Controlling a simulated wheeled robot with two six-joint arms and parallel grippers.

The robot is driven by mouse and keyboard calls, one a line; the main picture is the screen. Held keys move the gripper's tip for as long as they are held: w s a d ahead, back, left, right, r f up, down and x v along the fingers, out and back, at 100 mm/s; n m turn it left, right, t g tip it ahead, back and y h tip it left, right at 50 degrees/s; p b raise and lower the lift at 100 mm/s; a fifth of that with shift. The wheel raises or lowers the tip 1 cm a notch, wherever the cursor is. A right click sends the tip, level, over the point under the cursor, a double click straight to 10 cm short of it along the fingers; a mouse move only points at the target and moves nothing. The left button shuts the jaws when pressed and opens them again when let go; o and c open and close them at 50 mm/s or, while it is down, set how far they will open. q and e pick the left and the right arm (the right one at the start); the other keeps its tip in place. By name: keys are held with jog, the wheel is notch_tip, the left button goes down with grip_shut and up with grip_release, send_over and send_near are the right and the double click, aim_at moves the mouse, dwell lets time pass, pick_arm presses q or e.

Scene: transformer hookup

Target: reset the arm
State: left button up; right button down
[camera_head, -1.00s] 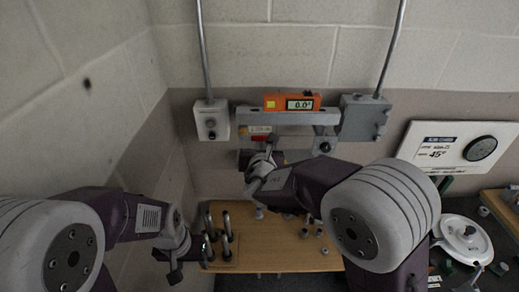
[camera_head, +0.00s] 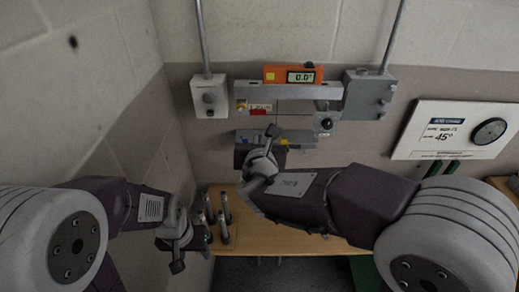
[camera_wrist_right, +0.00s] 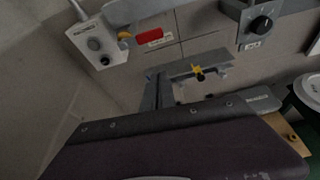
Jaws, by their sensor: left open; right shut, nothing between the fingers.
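My right arm comes in from the right of the head view. Its gripper (camera_head: 264,143) is shut and empty, in front of the wall just below the grey bar. My left gripper (camera_head: 190,252) is open and empty at the lower left, beside the left end of the wooden bench. In the right wrist view a dark purple link of my own arm fills the bottom, and the fingertips cannot be made out.
An orange level (camera_head: 294,74) reading 0.0° sits on the grey wall bar (camera_head: 280,91), between a switch box (camera_head: 209,96) and a grey box (camera_head: 368,96). Metal loops (camera_head: 224,216) stand on the bench (camera_head: 315,246). A 45° sign (camera_head: 452,130) hangs at right.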

jog(key=shift+v, duration=1.2)
jog(key=shift+w, duration=0.1)
